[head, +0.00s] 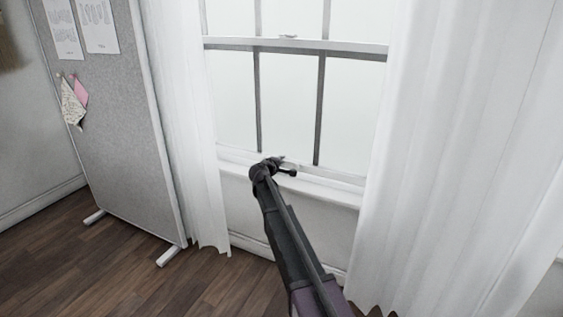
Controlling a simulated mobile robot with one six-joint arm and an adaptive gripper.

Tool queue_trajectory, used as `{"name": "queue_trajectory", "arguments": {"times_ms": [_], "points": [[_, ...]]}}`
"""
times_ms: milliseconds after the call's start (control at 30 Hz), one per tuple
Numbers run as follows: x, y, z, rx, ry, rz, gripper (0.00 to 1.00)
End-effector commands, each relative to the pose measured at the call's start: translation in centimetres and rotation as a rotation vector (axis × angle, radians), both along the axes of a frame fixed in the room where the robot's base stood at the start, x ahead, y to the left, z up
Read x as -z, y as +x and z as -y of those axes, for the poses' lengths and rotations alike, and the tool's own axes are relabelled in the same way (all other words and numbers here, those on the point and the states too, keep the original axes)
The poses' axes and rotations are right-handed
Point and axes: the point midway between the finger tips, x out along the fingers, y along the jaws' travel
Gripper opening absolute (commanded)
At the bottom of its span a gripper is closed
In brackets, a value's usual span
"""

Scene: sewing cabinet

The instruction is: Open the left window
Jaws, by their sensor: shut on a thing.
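The window (290,100) is white-framed with dark vertical bars and pale glass. Its lower sash (342,178) appears down, with its bottom rail at or very near the white sill (330,192); I cannot tell if there is a small gap. A small latch (288,36) sits on the middle rail. My arm reaches up from the bottom of the view. My gripper (285,165) is at the middle of the bottom rail, shut on what appears to be the sash handle there. The gripper mostly hides the handle and the fingertips are small in view.
White curtains hang on the left (190,120) and right (450,150) of the window, close to my arm on the right. A grey pinboard (115,130) on feet stands at the left, with papers and cloth pieces pinned to it. The wooden floor (210,290) is clear at lower left.

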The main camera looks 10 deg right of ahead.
Motion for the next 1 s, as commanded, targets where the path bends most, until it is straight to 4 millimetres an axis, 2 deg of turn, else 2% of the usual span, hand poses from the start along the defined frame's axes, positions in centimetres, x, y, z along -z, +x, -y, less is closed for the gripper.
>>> {"name": "queue_trajectory", "arguments": {"times_ms": [33, 267, 1000], "points": [[-1.0, 0.1, 0.0, -0.001, -0.003, 0.001, 0.0], [-3.7, 0.2, 0.0, -0.002, -0.004, 0.001, 0.0], [-14.1, 0.3, -0.1, -0.004, -0.004, 0.002, 0.0]]}}
